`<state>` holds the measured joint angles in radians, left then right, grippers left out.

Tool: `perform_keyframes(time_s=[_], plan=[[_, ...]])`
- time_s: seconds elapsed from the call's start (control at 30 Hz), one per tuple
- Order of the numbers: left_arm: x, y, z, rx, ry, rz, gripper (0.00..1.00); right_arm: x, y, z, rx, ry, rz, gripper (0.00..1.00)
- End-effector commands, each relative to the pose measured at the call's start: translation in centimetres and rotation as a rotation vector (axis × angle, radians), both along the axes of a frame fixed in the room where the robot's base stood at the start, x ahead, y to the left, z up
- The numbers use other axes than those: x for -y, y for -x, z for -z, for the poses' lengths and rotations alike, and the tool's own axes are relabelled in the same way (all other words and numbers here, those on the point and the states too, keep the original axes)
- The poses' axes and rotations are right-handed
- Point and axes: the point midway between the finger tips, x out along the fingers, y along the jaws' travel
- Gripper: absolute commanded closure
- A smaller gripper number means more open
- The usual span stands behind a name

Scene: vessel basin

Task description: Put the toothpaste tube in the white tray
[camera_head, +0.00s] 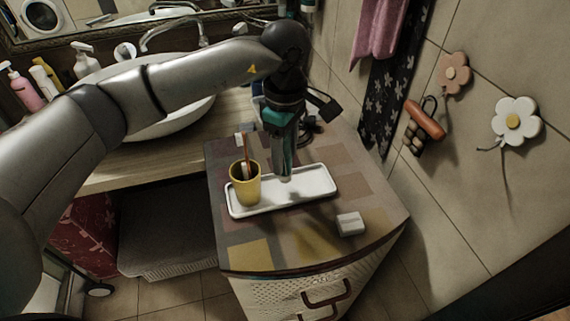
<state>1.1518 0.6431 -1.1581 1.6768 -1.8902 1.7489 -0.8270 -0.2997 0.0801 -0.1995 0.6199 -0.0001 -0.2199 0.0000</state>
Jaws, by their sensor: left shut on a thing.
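The white tray (306,184) lies on the patchwork-topped cabinet, with a yellow cup (246,188) at its left end. My left gripper (285,172) points down over the middle of the tray, to the right of the cup. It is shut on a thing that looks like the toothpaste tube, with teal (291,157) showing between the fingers. The fingers hide most of the tube, so I cannot tell whether its lower end touches the tray. My right gripper is not in view.
The cup holds a toothbrush (246,150). A small white box (350,223) sits in front of the tray on the cabinet top (285,238). A sink basin (185,118) and several bottles stand at the left. The tiled wall bounds the right.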

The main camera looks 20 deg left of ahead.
Motion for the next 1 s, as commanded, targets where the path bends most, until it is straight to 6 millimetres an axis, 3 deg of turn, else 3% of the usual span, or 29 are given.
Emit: perform_keyframes(time_s=[0.2,0.6,0.63,0.87,1.0], plan=[[0.0,0.1,3.3,-0.004,-0.001,0.0,1.0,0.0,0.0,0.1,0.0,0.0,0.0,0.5],[0.0,0.0,4.0,-0.001,-0.001,0.001,1.0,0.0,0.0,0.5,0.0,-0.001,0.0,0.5],[0.0,0.0,3.9,-0.001,-0.001,0.001,0.43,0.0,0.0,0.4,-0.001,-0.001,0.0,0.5],[0.0,0.0,3.8,-0.001,0.0,0.0,0.17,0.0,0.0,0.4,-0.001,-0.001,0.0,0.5],[0.0,0.0,3.8,-0.001,0.0,0.0,0.15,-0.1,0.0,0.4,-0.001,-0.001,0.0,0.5]])
